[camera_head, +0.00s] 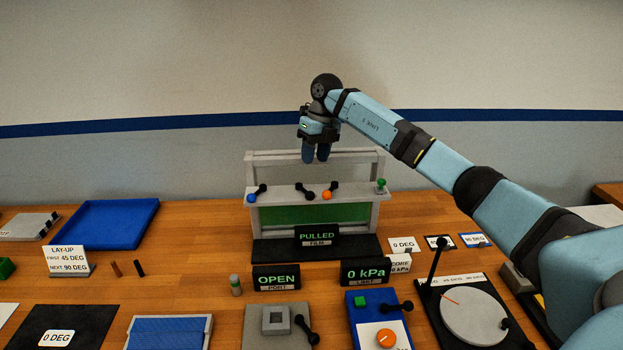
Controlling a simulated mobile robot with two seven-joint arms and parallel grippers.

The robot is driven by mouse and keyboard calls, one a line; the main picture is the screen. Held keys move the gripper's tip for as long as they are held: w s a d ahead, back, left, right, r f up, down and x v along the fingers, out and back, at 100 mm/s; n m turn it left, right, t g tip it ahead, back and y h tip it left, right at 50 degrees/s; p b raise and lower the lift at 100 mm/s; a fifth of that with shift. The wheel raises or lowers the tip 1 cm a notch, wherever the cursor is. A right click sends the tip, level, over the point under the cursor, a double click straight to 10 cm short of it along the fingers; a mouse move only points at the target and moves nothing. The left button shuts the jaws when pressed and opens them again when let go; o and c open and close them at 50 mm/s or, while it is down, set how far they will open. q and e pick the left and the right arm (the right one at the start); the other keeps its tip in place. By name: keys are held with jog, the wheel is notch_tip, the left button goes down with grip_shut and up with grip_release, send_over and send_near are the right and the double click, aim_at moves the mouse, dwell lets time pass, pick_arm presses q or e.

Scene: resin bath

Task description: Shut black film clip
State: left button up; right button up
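The black film clip (304,191) is on the grey ledge of the film frame (285,192). Its lever slants from upper left to lower right. A blue-knobbed clip (253,197) is to its left and an orange-knobbed clip (327,196) is to its right; both slant down to the left. My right gripper (316,160) is above and slightly right of the black clip, fingers pointing down. The fingers are close together with nothing seen between them, and show apart from the clip. My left gripper is out of view.
A green-topped knob (381,185) stands at the ledge's right end. Signs reading PULLED (317,234), OPEN (277,277) and 0 kPa (365,271) stand in front. A blue tray (103,227) is at left. My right arm crosses above the table's right side.

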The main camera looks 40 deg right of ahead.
jog(key=r, duration=0.2)
jog(key=d+r, duration=0.1)
jog(key=r, duration=0.1)
jog(key=shift+r, duration=0.2)
jog(key=shift+f, duration=0.1)
